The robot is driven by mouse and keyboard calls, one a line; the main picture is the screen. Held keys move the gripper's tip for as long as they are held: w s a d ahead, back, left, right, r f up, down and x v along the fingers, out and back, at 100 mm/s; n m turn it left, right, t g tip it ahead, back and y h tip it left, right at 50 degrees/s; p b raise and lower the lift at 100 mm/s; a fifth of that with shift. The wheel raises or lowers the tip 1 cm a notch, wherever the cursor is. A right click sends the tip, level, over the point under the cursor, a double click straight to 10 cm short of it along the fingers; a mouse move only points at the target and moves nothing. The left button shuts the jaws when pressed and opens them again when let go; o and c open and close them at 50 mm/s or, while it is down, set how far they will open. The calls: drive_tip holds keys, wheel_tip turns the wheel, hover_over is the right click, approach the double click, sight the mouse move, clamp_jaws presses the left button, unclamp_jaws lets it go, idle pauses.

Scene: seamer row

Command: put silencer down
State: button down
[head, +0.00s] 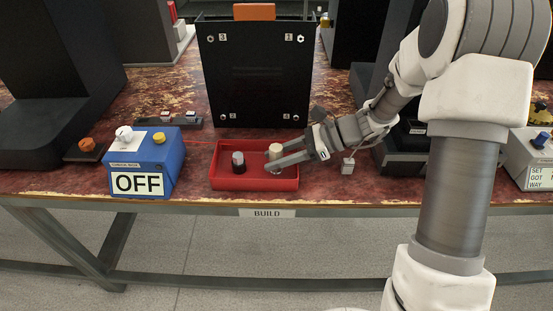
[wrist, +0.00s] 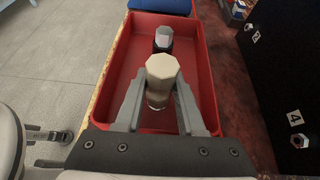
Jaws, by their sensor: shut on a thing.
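The silencer (head: 276,151), a short part with a cream faceted top and a tan lower body, is between the fingers of my gripper (head: 272,160). In the wrist view the silencer (wrist: 160,72) stands roughly upright between both fingers of my gripper (wrist: 158,98), which is shut on it. It is within the walls of the red tray (head: 255,184), in the tray's right half in the head view. Its lower end is partly hidden, so I cannot tell whether it touches the tray floor.
A similar grey-topped part with a black base (head: 238,162) stands in the tray, left of the silencer. A blue box marked OFF (head: 145,163) stands left of the tray. A black panel with corner bolts (head: 258,75) rises behind it. The tray's left end is clear.

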drive_tip(key=shift+f, duration=0.1)
drive_tip(key=c, duration=0.5)
unclamp_jaws()
